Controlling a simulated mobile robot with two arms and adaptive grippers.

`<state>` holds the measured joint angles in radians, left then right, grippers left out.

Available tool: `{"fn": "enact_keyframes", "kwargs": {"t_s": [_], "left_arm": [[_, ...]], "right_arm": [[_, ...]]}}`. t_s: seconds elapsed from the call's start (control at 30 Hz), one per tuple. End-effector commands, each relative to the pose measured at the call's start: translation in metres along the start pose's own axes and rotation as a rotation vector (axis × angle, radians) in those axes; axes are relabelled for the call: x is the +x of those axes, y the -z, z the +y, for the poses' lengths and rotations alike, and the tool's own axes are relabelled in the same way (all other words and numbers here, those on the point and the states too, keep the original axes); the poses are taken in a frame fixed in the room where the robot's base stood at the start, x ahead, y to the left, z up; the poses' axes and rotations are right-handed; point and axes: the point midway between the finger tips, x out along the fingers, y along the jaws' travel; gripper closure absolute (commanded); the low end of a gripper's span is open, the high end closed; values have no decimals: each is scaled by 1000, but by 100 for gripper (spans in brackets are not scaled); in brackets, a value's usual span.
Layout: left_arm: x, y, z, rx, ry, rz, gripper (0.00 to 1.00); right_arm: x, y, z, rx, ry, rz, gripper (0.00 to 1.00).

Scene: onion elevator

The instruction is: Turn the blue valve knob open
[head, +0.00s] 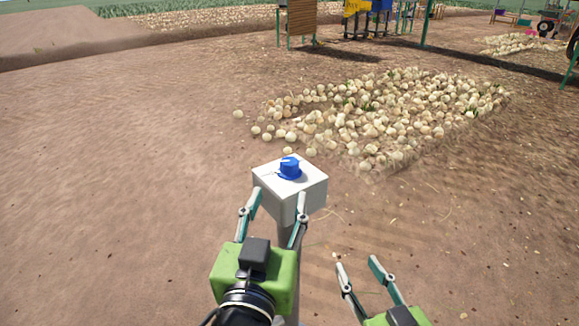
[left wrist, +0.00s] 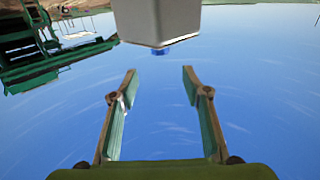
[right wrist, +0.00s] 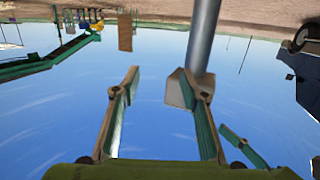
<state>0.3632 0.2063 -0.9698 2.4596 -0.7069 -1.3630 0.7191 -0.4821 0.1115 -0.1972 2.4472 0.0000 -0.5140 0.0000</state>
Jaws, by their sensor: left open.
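The blue valve knob (head: 289,169) sits on top of a white box (head: 268,188) on a post. In the left wrist view, which looks inverted, the box (left wrist: 157,20) is at the top centre and a sliver of the knob (left wrist: 154,51) shows beyond its edge. My left gripper (head: 279,193) is open and empty, its fingertips at the near side of the box, short of the knob. Whether they touch the box I cannot tell. My right gripper (head: 357,262) is open and empty, lower and to the right of the box.
A broad pile of onions (head: 380,115) lies on the soil behind the box. The box's grey post (right wrist: 203,35) shows in the right wrist view. Frames and machinery stand far back. The soil left of the box is clear.

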Motion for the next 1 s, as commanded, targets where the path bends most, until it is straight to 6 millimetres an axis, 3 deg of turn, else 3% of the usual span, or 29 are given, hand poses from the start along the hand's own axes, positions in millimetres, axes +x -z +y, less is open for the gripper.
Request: {"fn": "enact_keyframes", "kwargs": {"t_s": [0.17, 0.4, 0.6, 0.8, 1.0], "left_arm": [[29, -1, -1, 5, 4, 1, 57], [82, -1, -2, 5, 5, 2, 57], [115, -2, -1, 4, 2, -1, 57], [130, -2, -1, 2, 1, -2, 57], [132, -1, 0, 1, 0, -3, 57]], "right_arm": [[2, 16, -2, 1, 5, 79, 60], [-1, 54, -7, 5, 16, 263, 60], [-9, 83, -10, 9, 23, 403, 60], [-15, 98, -12, 11, 27, 472, 60], [-16, 100, -12, 11, 27, 484, 60]]}}
